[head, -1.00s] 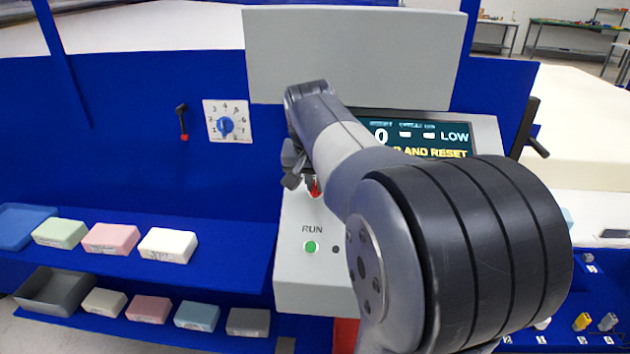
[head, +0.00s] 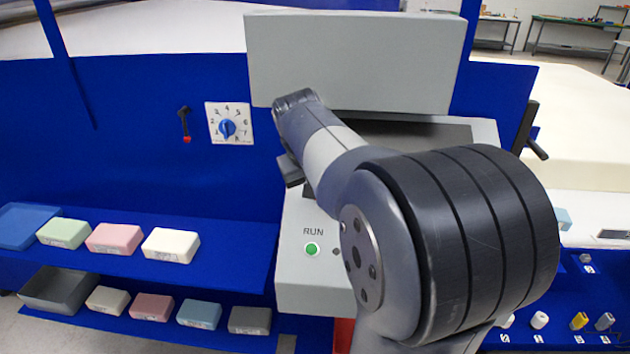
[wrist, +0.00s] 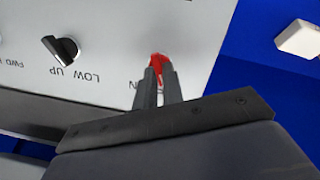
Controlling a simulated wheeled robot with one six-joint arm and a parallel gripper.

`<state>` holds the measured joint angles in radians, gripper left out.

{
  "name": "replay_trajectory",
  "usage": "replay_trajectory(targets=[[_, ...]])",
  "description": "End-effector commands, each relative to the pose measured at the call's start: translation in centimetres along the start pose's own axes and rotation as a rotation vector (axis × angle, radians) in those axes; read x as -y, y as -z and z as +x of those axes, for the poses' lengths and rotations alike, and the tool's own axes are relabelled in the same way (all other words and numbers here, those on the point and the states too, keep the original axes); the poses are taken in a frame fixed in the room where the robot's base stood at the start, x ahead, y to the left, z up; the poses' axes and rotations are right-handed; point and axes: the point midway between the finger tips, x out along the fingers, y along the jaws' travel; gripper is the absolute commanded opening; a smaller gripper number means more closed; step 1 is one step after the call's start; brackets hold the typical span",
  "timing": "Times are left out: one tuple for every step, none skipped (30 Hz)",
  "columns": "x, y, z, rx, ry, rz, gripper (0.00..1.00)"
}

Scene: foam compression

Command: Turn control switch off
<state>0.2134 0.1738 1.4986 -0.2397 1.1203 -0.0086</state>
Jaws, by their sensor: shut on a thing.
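The red control switch (wrist: 157,60) sits on the grey panel face (wrist: 120,30) in the wrist view. My gripper (wrist: 157,70) has its two dark fingers closed around it. Part of a label beside the fingers is covered. In the head view, my arm hides the switch, and only part of my gripper (head: 291,170) shows at the left edge of the control box (head: 310,285). The screen (head: 440,132) on the box is dark, partly behind my arm.
A black knob (wrist: 60,50) marked LOW and UP is beside the switch. A green RUN button (head: 312,249) is lower on the box. A numbered dial (head: 228,127) and a red-tipped lever (head: 186,125) are on the blue wall. Foam blocks (head: 171,245) line the left shelves.

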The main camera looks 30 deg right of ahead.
Motion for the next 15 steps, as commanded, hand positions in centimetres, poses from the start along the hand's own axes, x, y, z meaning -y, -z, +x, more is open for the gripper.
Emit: replay_trajectory(targets=[[0.13, -0.20, 0.19, 0.010, -0.003, -0.034, 0.00], [0.14, -0.21, 0.20, 0.010, -0.007, -0.055, 0.00], [0.16, -0.21, 0.21, 0.010, -0.010, -0.078, 0.00], [0.17, -0.22, 0.22, 0.010, -0.013, -0.096, 0.00], [0.18, -0.22, 0.22, 0.010, -0.015, -0.112, 0.00], [0.19, -0.23, 0.24, 0.010, -0.018, -0.133, 0.00], [0.20, -0.23, 0.25, 0.010, -0.020, -0.146, 0.00], [0.20, -0.24, 0.26, 0.010, -0.023, -0.159, 0.00], [0.20, -0.25, 0.27, 0.010, -0.025, -0.175, 0.00], [0.21, -0.25, 0.28, 0.010, -0.027, -0.185, 0.00], [0.21, -0.26, 0.29, 0.010, -0.028, -0.194, 0.00], [0.22, -0.27, 0.31, 0.010, -0.030, -0.205, 0.00], [0.23, -0.28, 0.32, 0.010, -0.031, -0.212, 0.00], [0.24, -0.28, 0.33, 0.011, -0.032, -0.218, 0.00], [0.25, -0.29, 0.34, 0.011, -0.032, -0.224, 0.00]])
